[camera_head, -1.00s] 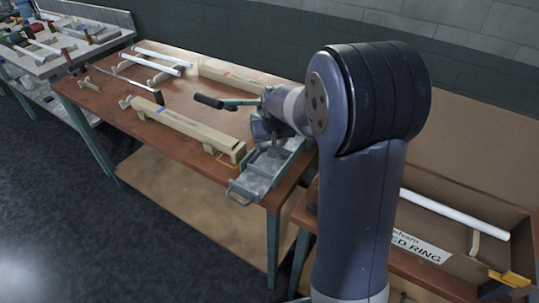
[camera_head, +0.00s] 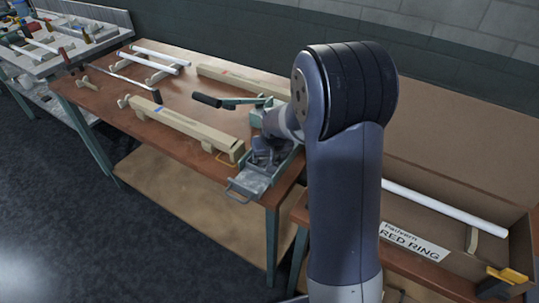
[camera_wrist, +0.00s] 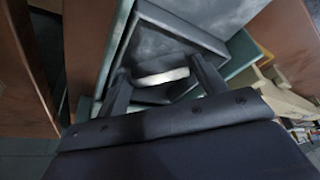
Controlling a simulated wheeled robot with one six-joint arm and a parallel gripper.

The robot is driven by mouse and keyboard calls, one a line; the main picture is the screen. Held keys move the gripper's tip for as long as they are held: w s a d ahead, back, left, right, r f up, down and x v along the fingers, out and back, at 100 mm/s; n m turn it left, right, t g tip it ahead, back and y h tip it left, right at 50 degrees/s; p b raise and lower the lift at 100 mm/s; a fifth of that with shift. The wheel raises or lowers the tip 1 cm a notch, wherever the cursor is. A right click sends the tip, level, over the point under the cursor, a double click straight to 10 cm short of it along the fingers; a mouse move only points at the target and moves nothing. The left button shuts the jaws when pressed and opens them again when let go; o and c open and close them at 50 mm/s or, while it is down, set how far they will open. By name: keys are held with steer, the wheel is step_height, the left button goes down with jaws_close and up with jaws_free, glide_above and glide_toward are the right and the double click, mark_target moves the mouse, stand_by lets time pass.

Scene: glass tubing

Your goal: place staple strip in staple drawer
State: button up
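The stapler (camera_head: 272,103), green with a black-gripped lever, stands on the right end of the brown workbench. Its grey staple drawer (camera_head: 250,182) is pulled out toward the front, with a wire handle at its end. My gripper (camera_head: 262,155) points down at the open drawer. In the wrist view my gripper's two fingers (camera_wrist: 163,84) stand wide apart over the dark grey drawer (camera_wrist: 172,40). A pale, narrow piece, apparently the staple strip (camera_wrist: 160,77), spans the space between them. I cannot tell whether the fingers press on its ends or whether it rests on the drawer.
A long tan box (camera_head: 185,124) lies left of the drawer. White tubes (camera_head: 148,61) rest on supports at the back left of the bench. On the right, an open carton with a "RED RING" label (camera_head: 413,242) holds a white tube (camera_head: 445,208). My arm hides the area between.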

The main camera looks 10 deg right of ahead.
steer(key=shift+r, duration=0.1)
steer(key=v, duration=1.2)
stand_by(1.1)
